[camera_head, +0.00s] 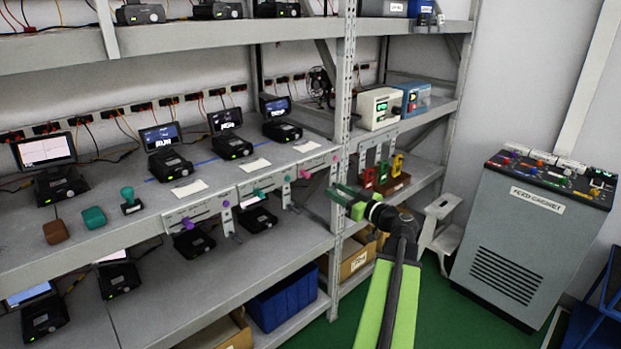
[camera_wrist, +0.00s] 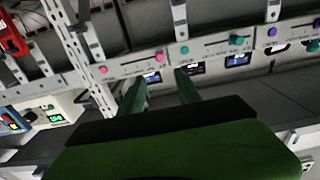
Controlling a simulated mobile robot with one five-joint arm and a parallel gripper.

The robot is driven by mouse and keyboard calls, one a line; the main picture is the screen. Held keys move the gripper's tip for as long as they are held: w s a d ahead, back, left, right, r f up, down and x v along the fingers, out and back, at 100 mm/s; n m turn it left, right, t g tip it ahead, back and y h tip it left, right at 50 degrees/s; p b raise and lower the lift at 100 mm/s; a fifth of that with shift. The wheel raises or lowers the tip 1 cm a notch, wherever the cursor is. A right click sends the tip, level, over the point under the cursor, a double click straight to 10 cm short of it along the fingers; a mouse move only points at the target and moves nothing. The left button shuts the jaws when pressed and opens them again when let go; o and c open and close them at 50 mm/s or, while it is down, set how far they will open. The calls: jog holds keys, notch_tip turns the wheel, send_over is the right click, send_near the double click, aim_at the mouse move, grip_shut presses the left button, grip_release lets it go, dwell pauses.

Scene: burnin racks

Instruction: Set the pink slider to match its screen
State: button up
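The pink slider's panel (camera_head: 318,163) is on the front edge of the middle shelf. It has two pink round parts, one near each end, at the left (camera_head: 305,174) and right (camera_head: 335,160); I cannot tell which is the sliding knob. They also show in the wrist view, left (camera_wrist: 103,69) and right (camera_wrist: 159,57). Small lit screens, one near the pink panel (camera_wrist: 152,77), appear there, too small to read. My gripper (camera_head: 337,193) has green fingers, apart and empty, in front of and below the pink panel. The fingers also show in the wrist view (camera_wrist: 161,88).
Teal (camera_head: 264,183) and purple (camera_head: 205,206) slider panels line the same shelf edge to the left. A metal rack post (camera_head: 342,120) stands just right of the pink panel. A grey cabinet (camera_head: 522,250) stands at right.

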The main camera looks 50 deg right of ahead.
aim_at(309, 176)
jog(key=w, duration=0.9)
jog(key=w+d, duration=0.1)
jog(key=w, duration=0.3)
jog(key=shift+w, duration=0.15)
jog(key=shift+a, duration=0.1)
grip_shut()
dwell(0.6)
